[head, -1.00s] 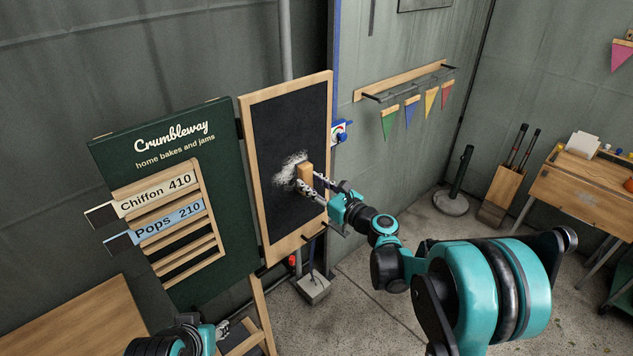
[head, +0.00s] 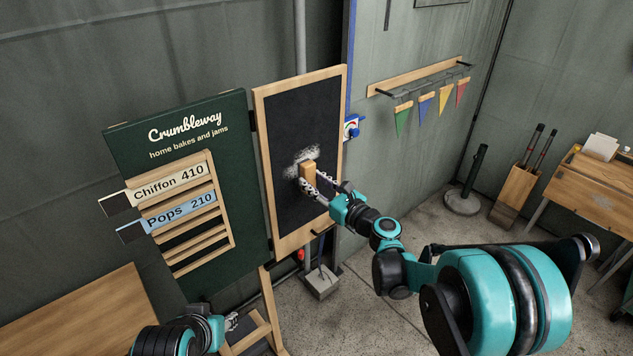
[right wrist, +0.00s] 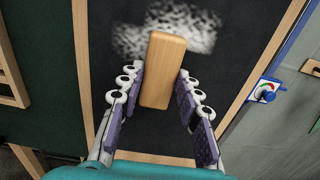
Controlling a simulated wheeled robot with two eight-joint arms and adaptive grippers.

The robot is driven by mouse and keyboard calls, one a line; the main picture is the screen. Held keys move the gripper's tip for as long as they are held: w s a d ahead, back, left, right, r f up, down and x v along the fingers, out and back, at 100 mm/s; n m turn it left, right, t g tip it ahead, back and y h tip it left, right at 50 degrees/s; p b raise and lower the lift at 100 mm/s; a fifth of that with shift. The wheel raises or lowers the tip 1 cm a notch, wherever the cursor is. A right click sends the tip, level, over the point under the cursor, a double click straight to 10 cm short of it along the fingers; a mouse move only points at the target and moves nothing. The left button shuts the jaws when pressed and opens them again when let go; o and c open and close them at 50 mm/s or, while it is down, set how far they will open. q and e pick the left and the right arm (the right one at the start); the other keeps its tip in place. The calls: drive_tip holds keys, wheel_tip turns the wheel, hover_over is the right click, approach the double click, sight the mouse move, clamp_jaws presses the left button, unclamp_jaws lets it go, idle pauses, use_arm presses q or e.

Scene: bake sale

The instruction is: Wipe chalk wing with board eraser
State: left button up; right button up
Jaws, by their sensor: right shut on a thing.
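The chalk wing (head: 285,215) is a black panel in a light wooden frame, hinged to the right side of the green sign. A white chalk smudge (head: 299,158) lies near its middle. My right gripper (head: 313,182) is shut on the board eraser (head: 308,171), a wooden block, and holds it at the board just below the smudge. In the right wrist view the eraser (right wrist: 163,70) stands between the two fingers, its top end over the chalk patch (right wrist: 205,30). Its wiping face is hidden. My left gripper (head: 231,322) is low at the bottom left, small and partly hidden.
The green sign (head: 190,265) with price slats stands left of the wing. A blue-edged post with a dial (head: 352,127) is close to its right. A pennant rack (head: 420,80) hangs on the wall. A wooden table (head: 80,310) is at lower left.

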drive_tip(key=shift+s+a, duration=0.45)
drive_tip(key=shift+a, duration=0.15)
drive_tip(key=shift+s+a, duration=0.4)
drive_tip(key=shift+a, duration=0.2)
drive_tip(key=shift+s+a, duration=0.1)
drive_tip(key=shift+s+a+b, duration=0.3)
drive_tip(key=shift+s+a, duration=0.5)
drive_tip(key=shift+a, duration=0.35)
drive_tip(key=shift+w+d, duration=0.45)
drive_tip(key=shift+d, duration=0.2)
drive_tip(key=shift+w+d, duration=0.45)
drive_tip(key=shift+d, duration=0.15)
drive_tip(key=shift+w+d+b, duration=0.2)
drive_tip(key=shift+w+d, duration=0.25)
drive_tip(key=shift+d, duration=0.2)
drive_tip(key=shift+w+d+b, duration=0.2)
drive_tip(key=shift+w+d, duration=0.25)
drive_tip(key=shift+d, duration=0.15)
